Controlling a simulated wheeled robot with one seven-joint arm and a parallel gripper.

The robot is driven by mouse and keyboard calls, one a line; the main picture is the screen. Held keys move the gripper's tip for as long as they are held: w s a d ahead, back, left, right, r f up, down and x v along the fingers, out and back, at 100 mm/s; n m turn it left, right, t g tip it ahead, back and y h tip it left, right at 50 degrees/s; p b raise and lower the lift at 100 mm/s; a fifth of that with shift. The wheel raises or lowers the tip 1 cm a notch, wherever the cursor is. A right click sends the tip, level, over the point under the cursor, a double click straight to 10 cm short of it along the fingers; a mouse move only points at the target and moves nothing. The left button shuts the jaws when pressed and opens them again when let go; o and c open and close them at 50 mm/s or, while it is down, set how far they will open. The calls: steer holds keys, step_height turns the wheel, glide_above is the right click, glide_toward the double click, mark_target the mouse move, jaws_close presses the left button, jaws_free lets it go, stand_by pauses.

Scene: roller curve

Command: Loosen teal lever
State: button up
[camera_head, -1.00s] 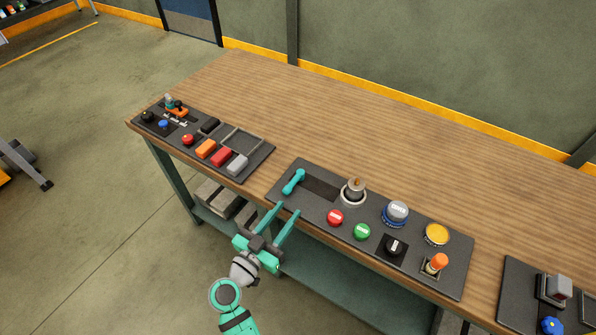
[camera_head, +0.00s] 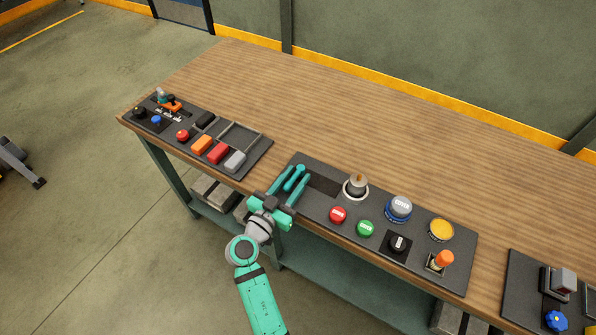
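The teal lever (camera_head: 294,177) stands at the left end of the middle dark panel (camera_head: 455,280), beside a dark recessed slot. My gripper (camera_head: 290,179) is teal and has moved in over the panel's left end. Its two fingers are spread apart, one on each side of the lever. The lever shows between the fingers; I cannot tell whether either finger touches it. The lower part of the lever is partly hidden by the gripper.
Right of the lever are a ringed knob (camera_head: 355,186), a red button (camera_head: 338,215) and a green button (camera_head: 365,228). A left panel (camera_head: 246,166) holds coloured blocks and small controls. The wooden tabletop (camera_head: 330,110) behind the panels is clear.

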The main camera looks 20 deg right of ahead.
steer(key=shift+x, duration=1.2)
steer(key=shift+w, duration=0.3)
jaws_close()
steer(key=shift+a+t, duration=0.15)
steer(key=shift+t, duration=0.15)
